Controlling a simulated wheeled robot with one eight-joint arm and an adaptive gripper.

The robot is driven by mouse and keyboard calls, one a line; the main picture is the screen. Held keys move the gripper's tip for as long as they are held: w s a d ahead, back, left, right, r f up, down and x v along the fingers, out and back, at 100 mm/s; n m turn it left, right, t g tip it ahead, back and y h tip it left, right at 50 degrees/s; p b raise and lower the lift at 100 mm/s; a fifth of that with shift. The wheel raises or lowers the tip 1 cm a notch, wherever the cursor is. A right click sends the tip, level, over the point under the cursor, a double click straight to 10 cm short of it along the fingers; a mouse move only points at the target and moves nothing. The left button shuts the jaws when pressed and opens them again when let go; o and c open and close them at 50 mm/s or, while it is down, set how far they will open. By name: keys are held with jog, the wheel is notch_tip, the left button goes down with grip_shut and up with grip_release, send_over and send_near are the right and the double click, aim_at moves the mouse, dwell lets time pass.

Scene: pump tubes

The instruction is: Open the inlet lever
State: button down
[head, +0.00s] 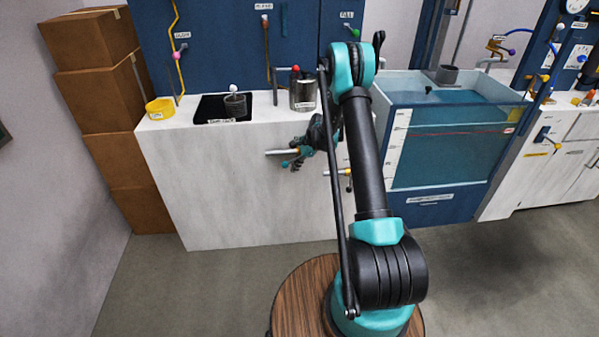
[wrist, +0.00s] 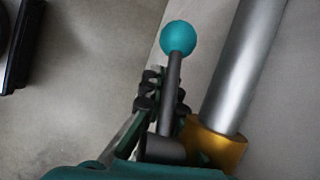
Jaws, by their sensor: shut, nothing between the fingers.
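A lever with a teal ball knob (wrist: 178,38) and a dark grey stem shows in the wrist view, beside a silver pipe (wrist: 243,70) with a gold collar (wrist: 215,147). No label reading inlet is legible there. My gripper's dark fingers (wrist: 150,92) are together just left of the stem and hold nothing. Whether they touch the stem I cannot tell. In the head view my gripper (head: 297,160) is at the front face of the white counter, by the silver pipe (head: 281,153). My arm partly hides this spot.
A water tank (head: 450,140) stands further right. The floor in front is clear.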

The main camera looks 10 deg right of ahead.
aim_at(288, 163)
jog(key=a+y, duration=0.1)
jog(key=r+y, duration=0.1)
jog(key=y, duration=0.1)
jog(key=a+r+y, duration=0.1)
jog(key=y, duration=0.1)
jog(key=shift+a+r, duration=0.1)
jog(key=shift+a, duration=0.25)
jog(key=shift+a+r+y, duration=0.2)
jog(key=shift+r+y, duration=0.05)
jog(key=shift+y, duration=0.25)
jog(key=shift+w+a+r, duration=0.15)
jog(key=shift+a+r, duration=0.25)
jog(key=shift+r, duration=0.35)
jog(key=shift+a, duration=0.1)
jog(key=d+f+v, duration=0.1)
jog(key=v, duration=1.1)
